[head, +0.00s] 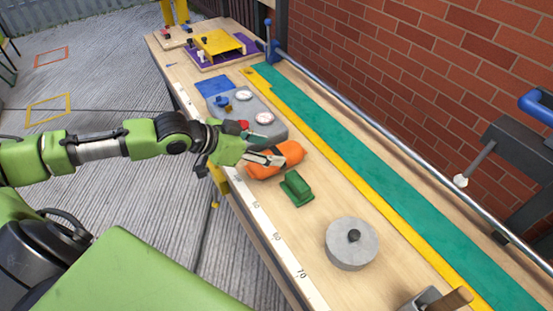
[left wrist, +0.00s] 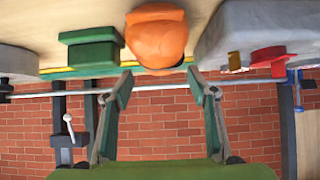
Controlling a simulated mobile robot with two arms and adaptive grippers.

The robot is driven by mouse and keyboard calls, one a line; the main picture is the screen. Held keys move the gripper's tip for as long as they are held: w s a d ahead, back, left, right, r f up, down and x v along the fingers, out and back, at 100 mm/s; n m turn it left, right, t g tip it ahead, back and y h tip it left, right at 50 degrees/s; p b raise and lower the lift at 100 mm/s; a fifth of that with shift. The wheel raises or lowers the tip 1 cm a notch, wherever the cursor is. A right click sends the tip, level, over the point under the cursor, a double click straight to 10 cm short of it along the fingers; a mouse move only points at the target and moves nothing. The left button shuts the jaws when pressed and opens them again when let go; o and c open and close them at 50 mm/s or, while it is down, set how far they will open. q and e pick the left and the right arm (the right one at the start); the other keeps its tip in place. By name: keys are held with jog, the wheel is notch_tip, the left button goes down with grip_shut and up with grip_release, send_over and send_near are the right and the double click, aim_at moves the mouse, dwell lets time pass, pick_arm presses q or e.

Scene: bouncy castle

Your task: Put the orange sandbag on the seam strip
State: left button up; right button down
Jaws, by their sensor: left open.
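The orange sandbag (head: 290,154) lies on the wooden bench between the grey gauge panel and a green block. My left gripper (head: 272,158) is at the sandbag's near left side in the head view. In the left wrist view the sandbag (left wrist: 157,38) sits just beyond and between the spread fingertips (left wrist: 160,72), and the fingers are open with nothing held. The long green strip with a yellow border, which looks like the seam strip (head: 365,165), runs along the wall side of the bench. No sandbag is on it. My right gripper is not in view.
The green block (head: 297,188) stands close to the sandbag, and the grey gauge panel (head: 250,112) on its other side. A round grey weight (head: 352,245) is nearer. A metal rail (head: 400,145) runs along the wall side. A grey clamp-like fixture (head: 520,145) is at right.

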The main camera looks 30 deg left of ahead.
aim_at(289, 153)
pick_arm(q)
jog(key=shift+x, duration=4.55)
jog(key=shift+s+a+f, duration=0.1)
jog(key=shift+s+f, duration=0.05)
jog(key=c, duration=1.4)
grip_shut()
jog(key=shift+p, duration=0.3)
